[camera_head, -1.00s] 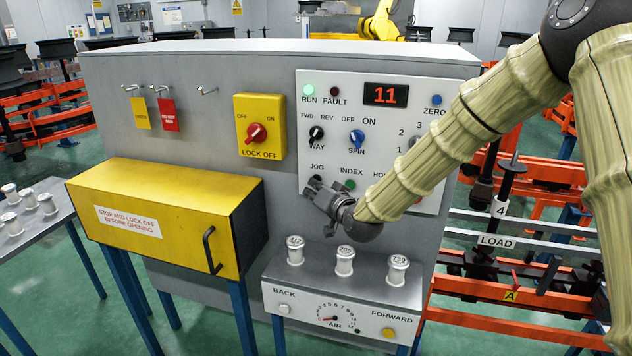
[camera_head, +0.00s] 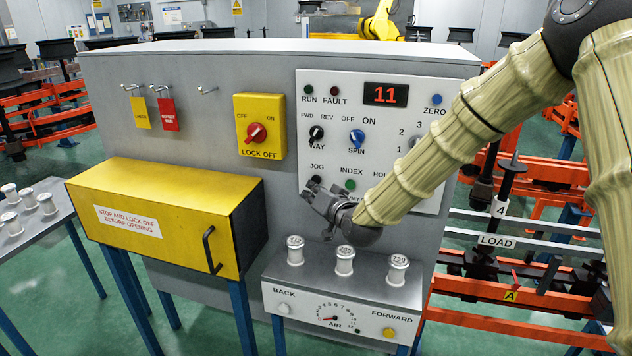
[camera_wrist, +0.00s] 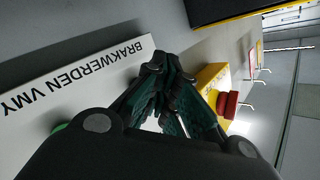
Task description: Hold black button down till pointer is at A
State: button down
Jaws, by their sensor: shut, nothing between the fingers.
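The black JOG button (camera_head: 317,179) is on the white control panel (camera_head: 440,180), partly hidden by my gripper. My gripper (camera_head: 311,187) is shut and empty, with its fingertips at the button's lower edge; I cannot tell whether they touch it. The shut fingers (camera_wrist: 160,68) also show in the wrist view, beside the panel edge. A yellow plate marked A (camera_head: 511,296) is on the orange rail at the right. A small red pointer (camera_head: 515,281) appears just above it; its exact alignment is hard to tell. The RUN lamp (camera_head: 308,90) is dark.
The green INDEX button (camera_head: 350,185) is right of my gripper. Several white spools, including one spool (camera_head: 345,261), stand on the ledge below. A yellow box (camera_head: 150,210) juts out at left. The red lock-off knob (camera_head: 256,133) is up left. The display (camera_head: 386,94) reads 11.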

dwell(0.3)
jog(key=s, duration=0.1)
jog(key=s+a, duration=0.1)
jog(key=s, duration=0.2)
jog(key=shift+s+a, duration=0.3)
jog(key=shift+s, duration=0.1)
dwell(0.3)
